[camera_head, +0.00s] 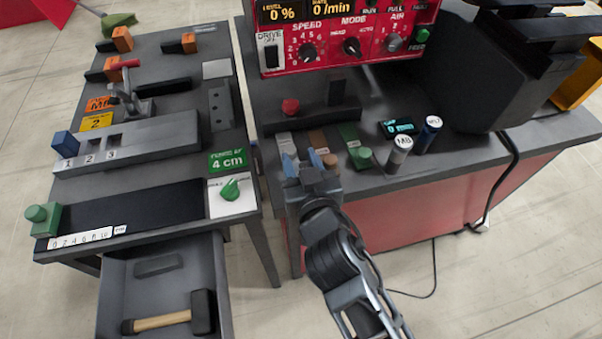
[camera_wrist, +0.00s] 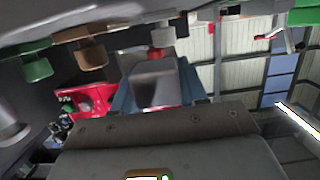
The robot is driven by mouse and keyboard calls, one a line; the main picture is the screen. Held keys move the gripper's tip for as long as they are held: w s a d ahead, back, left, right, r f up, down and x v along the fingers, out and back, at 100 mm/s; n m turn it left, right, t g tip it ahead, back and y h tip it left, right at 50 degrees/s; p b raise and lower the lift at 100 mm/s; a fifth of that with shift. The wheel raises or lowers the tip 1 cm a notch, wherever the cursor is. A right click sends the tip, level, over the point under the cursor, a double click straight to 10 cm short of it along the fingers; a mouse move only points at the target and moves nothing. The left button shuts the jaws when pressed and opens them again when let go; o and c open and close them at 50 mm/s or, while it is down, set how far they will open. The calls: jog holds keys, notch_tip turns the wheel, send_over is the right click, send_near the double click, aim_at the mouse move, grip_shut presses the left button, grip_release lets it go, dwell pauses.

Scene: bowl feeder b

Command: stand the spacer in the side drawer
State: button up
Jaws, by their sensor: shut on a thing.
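My gripper (camera_head: 303,170) is at the front edge of the right bench, above the floor gap side. In the wrist view its blue fingers (camera_wrist: 122,98) are shut on a plain grey block, which looks like the spacer (camera_wrist: 155,82). In the head view the block is mostly hidden by the gripper. The side drawer (camera_head: 115,285) stands open under the left table, at the lower left and well away from my gripper. A hammer (camera_head: 172,314) lies in its front part. A dark flat piece or recess (camera_head: 158,265) is behind the hammer.
A grey bar, a brown bar (camera_head: 318,140) and a green bar (camera_head: 350,137) with knobs line the right bench edge close to my gripper. Two labelled cylinders (camera_head: 399,149) stand to the right. The left table (camera_head: 150,55) holds a numbered block (camera_head: 125,143) and a clamp.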

jog(key=shift+f+b, duration=0.3)
jog(key=shift+f, duration=1.6)
jog(key=shift+f, duration=0.15)
jog(key=o, duration=1.1)
jog(key=shift+r, duration=0.2)
jog(key=b+v, duration=0.2)
jog(key=v, duration=1)
